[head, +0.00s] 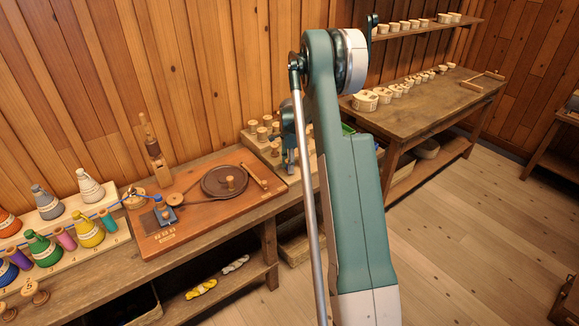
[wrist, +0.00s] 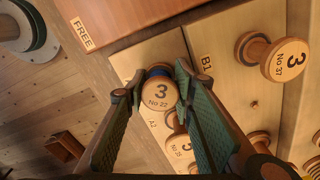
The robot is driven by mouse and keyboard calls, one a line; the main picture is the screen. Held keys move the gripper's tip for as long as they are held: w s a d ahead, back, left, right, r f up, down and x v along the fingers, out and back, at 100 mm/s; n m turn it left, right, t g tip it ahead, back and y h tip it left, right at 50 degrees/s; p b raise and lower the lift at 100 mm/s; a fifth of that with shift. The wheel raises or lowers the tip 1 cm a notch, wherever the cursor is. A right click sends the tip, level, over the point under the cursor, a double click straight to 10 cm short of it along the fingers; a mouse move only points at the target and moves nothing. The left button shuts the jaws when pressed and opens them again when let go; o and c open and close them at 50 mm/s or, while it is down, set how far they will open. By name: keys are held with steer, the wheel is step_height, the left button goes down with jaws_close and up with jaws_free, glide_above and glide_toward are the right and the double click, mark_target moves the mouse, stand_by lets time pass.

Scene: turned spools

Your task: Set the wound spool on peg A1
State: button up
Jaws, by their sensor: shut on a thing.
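My gripper (wrist: 159,80) is shut on the wound spool (wrist: 161,94), one finger on each side of it. The spool has a pale wooden end marked "3 No 22", with blue showing just behind that end. It appears over the pale peg board (wrist: 190,22), above the A2 label in the wrist view. I cannot tell whether the spool touches the board. In the head view my gripper (head: 289,158) is at the peg board's near side, partly behind my arm, and the spool is not clear there.
Spool "No 37" (wrist: 285,60) stands right of the B1 label. Another numbered spool (wrist: 180,147) sits close below the held one. A brown winding board (head: 200,225) lies left of the peg board, its edge marked "FREE" in the wrist view. Coloured thread cones (head: 89,230) stand farther left.

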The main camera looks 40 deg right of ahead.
steer(key=shift+f+b, duration=0.35)
steer(key=shift+f, duration=0.25)
stand_by(0.3)
steer(key=o, duration=0.5)
steer(key=shift+r, duration=0.1)
steer(key=shift+r+p, duration=1.65)
steer(key=shift+r, duration=3.75)
